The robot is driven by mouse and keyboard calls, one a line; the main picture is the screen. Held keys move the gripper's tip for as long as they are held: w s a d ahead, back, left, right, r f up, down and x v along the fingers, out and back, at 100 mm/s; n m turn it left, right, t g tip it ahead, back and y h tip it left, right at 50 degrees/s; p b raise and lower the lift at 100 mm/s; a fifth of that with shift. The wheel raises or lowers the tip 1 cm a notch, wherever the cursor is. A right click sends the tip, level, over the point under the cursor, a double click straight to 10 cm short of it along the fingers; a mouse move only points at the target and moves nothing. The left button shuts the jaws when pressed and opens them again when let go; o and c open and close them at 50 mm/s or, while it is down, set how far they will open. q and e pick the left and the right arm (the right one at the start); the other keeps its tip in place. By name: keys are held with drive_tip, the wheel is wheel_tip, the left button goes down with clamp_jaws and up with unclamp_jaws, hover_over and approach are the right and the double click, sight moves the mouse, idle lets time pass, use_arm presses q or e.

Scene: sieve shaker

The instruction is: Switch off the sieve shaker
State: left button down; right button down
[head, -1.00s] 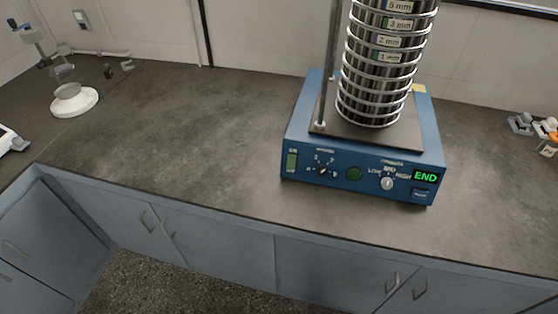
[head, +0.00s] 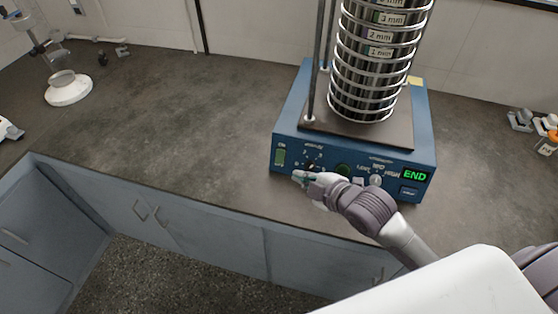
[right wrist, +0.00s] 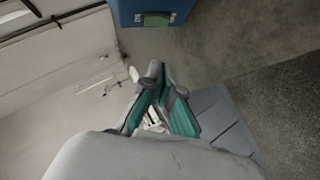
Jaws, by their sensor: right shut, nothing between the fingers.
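The sieve shaker is a blue box (head: 430,130) on the counter with a stack of metal sieves (head: 366,75) on its dark plate. My right gripper (head: 298,177) is shut and empty, in front of the panel's lower left, just right of and below the switch in the head view. In the right wrist view, my gripper (right wrist: 155,70) lies below the switch (right wrist: 156,19), with a visible gap. My left gripper is out of view.
The dark counter (head: 180,130) is clear left of the shaker. A white-based stand (head: 68,90) is at the far left. Small bottles (head: 546,130) are at the right edge. Blue cabinets (head: 200,230) lie below the counter edge.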

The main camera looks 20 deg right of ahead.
drive_tip(key=shift+r, duration=0.2)
drive_tip(key=p, duration=0.1)
approach(275, 159)
drive_tip(key=w+a, duration=0.2)
drive_tip(key=a, duration=0.1)
drive_tip(key=shift+w+d+f+p, duration=0.2)
drive_tip(key=shift+w+f, duration=0.35)
drive_tip(key=shift+w, duration=0.05)
drive_tip(key=shift+w+d+f+p, duration=0.15)
drive_tip(key=shift+w+d+f, duration=0.1)
drive_tip(key=shift+w+f, duration=0.3)
drive_tip(key=shift+w+d+f, duration=0.3)
drive_tip(key=shift+w+f, duration=0.05)
drive_tip(key=shift+w, duration=0.05)
